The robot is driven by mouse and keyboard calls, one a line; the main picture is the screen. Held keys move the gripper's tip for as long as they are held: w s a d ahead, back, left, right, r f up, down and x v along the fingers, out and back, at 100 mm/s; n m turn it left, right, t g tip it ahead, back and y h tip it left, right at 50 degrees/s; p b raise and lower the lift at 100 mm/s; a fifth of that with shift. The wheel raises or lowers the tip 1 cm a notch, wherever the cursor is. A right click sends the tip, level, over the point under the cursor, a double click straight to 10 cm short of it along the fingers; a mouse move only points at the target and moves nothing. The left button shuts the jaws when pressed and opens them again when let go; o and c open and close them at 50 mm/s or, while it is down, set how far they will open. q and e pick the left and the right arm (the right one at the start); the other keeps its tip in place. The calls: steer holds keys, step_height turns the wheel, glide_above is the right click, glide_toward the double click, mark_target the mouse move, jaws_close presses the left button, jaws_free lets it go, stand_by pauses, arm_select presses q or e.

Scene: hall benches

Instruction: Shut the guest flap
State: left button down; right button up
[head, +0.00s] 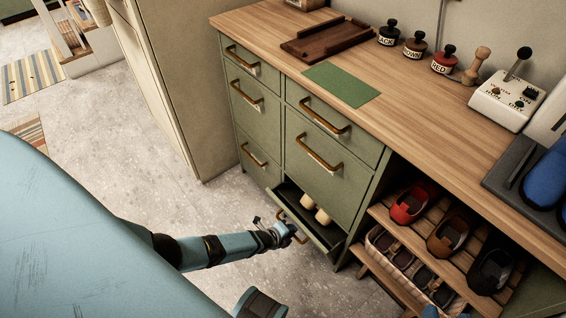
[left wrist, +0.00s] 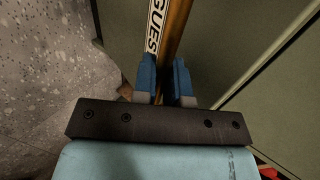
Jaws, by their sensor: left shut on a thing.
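The guest flap (head: 332,237) is the low green front at the bottom of the cabinet, tilted open, with pale cream items (head: 315,208) inside. My left gripper (head: 291,231) is at its outer edge, by the handle. In the left wrist view, my left gripper (left wrist: 168,82) has its blue fingers on either side of the brown-gold handle bar (left wrist: 178,35), shut on it. A white label reading GUEST (left wrist: 152,28) shows beside the bar. The far end of the handle is out of that view.
Closed green drawers (head: 318,160) with similar handles are above the flap. An open rack with shoes (head: 408,204) and a basket (head: 378,262) stands close on the right. The wooden counter (head: 419,103) holds bottles and a control box (head: 507,101). Speckled floor (head: 130,150) is clear at left.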

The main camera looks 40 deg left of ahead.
mark_target(314, 212)
arm_select(q)
steer(key=w, duration=0.2)
steer(key=w+d+r, duration=0.1)
steer(key=w, duration=0.1)
steer(key=w+r+b, duration=0.1)
steer(key=w, duration=0.1)
steer(key=shift+d, duration=0.35)
steer(key=shift+w+d+r, duration=0.1)
steer(key=shift+w, duration=0.3)
steer(key=shift+w+d+r, duration=0.1)
steer(key=shift+w+d, duration=0.05)
steer(key=shift+w, duration=0.3)
steer(key=shift+w+d+r+b, duration=0.1)
steer(key=shift+w+r+b, duration=0.05)
steer(key=shift+w+b, duration=0.2)
steer(key=shift+w, duration=0.1)
arm_select(e)
steer(key=r, duration=0.1)
steer(key=w+a+r+t+y, duration=0.1)
steer(key=r, duration=0.1)
steer(key=shift+a+t, duration=0.15)
steer(key=shift+t, duration=0.15)
arm_select(q)
steer(key=shift+w+r, duration=0.1)
arm_select(e)
steer(key=shift+f, duration=0.15)
